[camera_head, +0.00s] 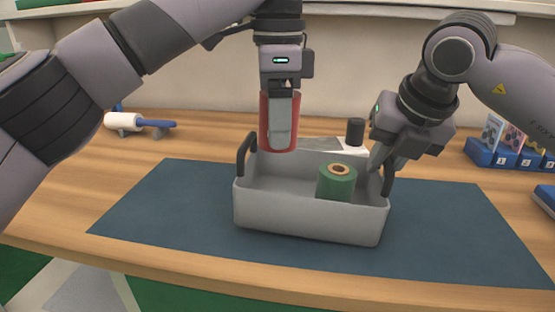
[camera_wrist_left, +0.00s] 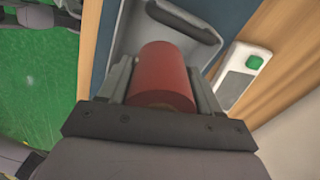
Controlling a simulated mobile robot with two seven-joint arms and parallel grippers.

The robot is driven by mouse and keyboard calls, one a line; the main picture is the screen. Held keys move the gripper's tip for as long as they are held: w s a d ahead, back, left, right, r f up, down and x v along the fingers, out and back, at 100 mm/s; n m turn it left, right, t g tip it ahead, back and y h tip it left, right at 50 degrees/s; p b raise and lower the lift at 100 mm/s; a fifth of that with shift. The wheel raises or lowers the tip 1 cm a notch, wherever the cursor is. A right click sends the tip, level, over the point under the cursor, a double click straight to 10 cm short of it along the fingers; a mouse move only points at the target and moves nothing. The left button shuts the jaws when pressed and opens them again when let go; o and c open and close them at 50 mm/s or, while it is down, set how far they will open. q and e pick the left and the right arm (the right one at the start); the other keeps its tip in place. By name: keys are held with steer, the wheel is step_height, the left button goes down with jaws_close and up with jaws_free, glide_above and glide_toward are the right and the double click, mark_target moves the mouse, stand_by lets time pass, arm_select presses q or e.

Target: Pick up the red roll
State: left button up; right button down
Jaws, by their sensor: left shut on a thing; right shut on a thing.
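The red roll (camera_head: 265,120) is upright in my left gripper (camera_head: 280,138), held above the back left part of the grey bin (camera_head: 310,222). In the left wrist view the red roll (camera_wrist_left: 165,72) sits between the two fingers. A green roll (camera_head: 336,184) with a tan core stands inside the bin at the right. My right gripper (camera_head: 384,165) is shut on the bin's right handle (camera_head: 388,180). The left handle (camera_head: 246,155) is free.
The bin stands on a dark blue mat (camera_head: 160,210) on a wooden table. A white roller with a blue handle (camera_head: 140,123) lies at the back left. A black cylinder (camera_head: 355,132) stands behind the bin. Blue numbered holders (camera_head: 500,155) are at the right.

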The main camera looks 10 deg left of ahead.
arm_select(q)
steer(key=shift+r, duration=3.65)
arm_select(e)
steer(key=shift+r, duration=0.1)
steer(key=c, duration=1)
jaws_free()
